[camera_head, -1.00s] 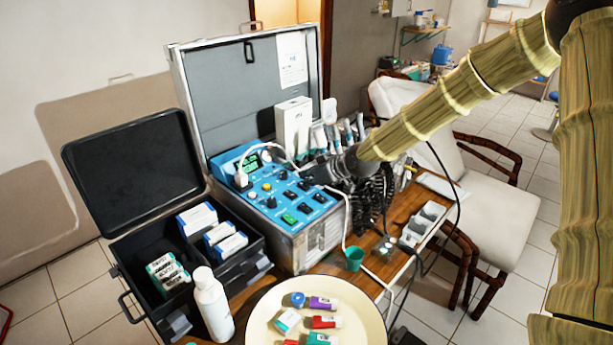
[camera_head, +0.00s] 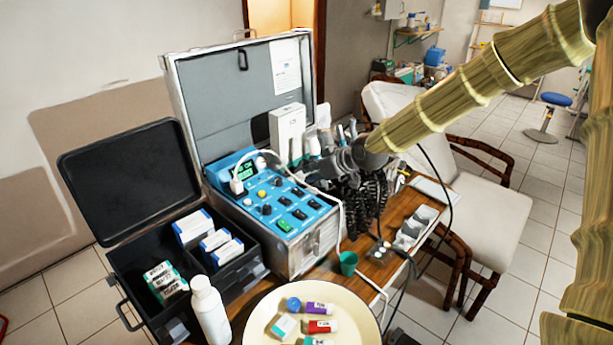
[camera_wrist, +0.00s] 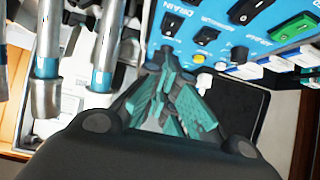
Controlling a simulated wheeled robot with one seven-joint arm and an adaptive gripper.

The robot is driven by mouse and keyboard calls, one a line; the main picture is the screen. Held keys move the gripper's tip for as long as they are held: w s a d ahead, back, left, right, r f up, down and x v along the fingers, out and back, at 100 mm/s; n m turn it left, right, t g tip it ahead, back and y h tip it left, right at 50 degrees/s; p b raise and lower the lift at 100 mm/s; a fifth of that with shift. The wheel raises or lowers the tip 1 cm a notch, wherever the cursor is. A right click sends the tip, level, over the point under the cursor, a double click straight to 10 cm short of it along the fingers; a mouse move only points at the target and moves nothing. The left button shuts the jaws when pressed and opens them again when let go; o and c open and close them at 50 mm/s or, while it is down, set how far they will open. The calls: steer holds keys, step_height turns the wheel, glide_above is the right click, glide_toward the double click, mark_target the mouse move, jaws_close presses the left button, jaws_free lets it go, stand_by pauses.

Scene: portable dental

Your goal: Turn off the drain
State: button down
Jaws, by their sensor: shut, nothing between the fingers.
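The blue control panel (camera_head: 265,205) sits in the open metal case and carries several black rocker switches, knobs and coloured buttons. In the wrist view, a black switch (camera_wrist: 171,24) stands beside the DRAIN label on the blue panel. Which way this switch is tipped I cannot tell. My gripper (camera_wrist: 165,105) has teal-padded fingers drawn together, empty, just short of the panel edge and apart from the DRAIN switch. In the head view, my gripper (camera_head: 322,168) is at the right side of the panel, its tips partly hidden among the handpieces and cables.
Metal dental handpieces (camera_wrist: 48,60) hang close to my gripper, with coiled black hoses (camera_head: 368,205) below. A white box (camera_head: 287,130) stands behind the panel. A white cable (camera_head: 325,190) crosses the panel's right side.

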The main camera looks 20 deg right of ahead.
steer(key=v, duration=0.6)
steer(key=shift+s+d+r+b, duration=0.15)
steer(key=shift+s+b, duration=0.2)
steer(key=shift+b, duration=0.1)
steer(key=shift+w+b, duration=0.1)
steer(key=shift+b, duration=0.2)
steer(key=shift+w+a+r+t+b, duration=0.3)
steer(key=shift+w+b, duration=0.25)
steer(key=shift+b, duration=0.7)
